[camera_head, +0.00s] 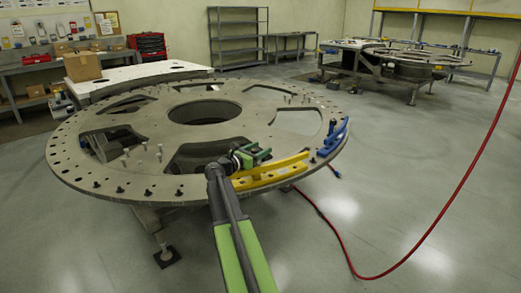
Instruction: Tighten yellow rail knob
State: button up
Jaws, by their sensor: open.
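The yellow rail (270,175) lies along the near right edge of the round grey turret plate (110,190). My gripper (243,158) is at the end of my green and grey arm, over the plate at the left end of the yellow rail. Its jaws are open, but they are small and dark here. A green part (256,154) sits right by the gripper, just behind the rail; I cannot tell what it belongs to. I cannot pick out the rail's knob; it is too small or hidden by my gripper. I cannot tell whether the gripper touches anything.
A blue rail (334,137) sits on the plate's right edge. Several bolts (158,152) stand up from the plate, which has large cutouts. A red hose (440,235) runs over the floor at right. A cardboard box (82,67) is behind. The floor at right is mostly open.

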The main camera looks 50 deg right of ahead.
jog(key=a, duration=1.7)
jog(key=shift+s, duration=0.2)
